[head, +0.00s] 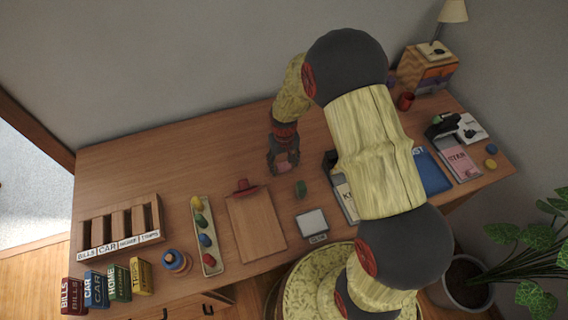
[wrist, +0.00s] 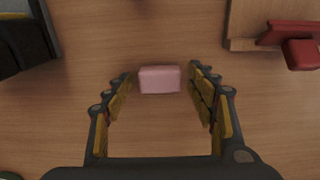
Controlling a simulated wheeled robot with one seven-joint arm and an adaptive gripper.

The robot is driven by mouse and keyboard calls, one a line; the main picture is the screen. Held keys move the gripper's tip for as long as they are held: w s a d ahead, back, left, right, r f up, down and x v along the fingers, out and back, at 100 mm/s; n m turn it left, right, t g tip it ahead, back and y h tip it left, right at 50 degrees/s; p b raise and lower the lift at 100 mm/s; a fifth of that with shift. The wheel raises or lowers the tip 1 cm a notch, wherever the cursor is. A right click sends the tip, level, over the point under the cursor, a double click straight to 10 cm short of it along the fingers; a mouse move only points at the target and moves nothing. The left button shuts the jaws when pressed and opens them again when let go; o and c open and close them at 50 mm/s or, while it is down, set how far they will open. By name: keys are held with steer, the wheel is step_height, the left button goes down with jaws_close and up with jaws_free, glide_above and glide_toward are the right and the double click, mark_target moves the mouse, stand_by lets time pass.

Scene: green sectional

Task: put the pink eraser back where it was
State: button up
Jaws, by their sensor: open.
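The pink eraser (wrist: 160,79) lies on the wooden desk in the wrist view, between the tips of my open gripper (wrist: 160,82) and slightly beyond them. Clear gaps show on both sides of it, so the fingers do not appear to touch it. Whether the eraser rests flat or is slightly raised is hard to tell.
A tray of coloured eggs (head: 207,235) and a slotted wooden rack (head: 120,226) stand to the left. The desk (head: 190,145) behind them is clear.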

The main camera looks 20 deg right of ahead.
step_height(320, 180, up, 13)
steer(key=p, duration=0.3)
step_height(320, 180, up, 10)
steer(key=f+t, duration=0.1)
glide_above(284, 165)
steer(key=s, duration=0.2)
steer(key=s+r+t, duration=0.4)
steer(key=s+r, duration=1.5)
steer(key=s, duration=0.1)
steer(key=shift+s+t, duration=0.2)
steer(key=shift+t, duration=0.1)
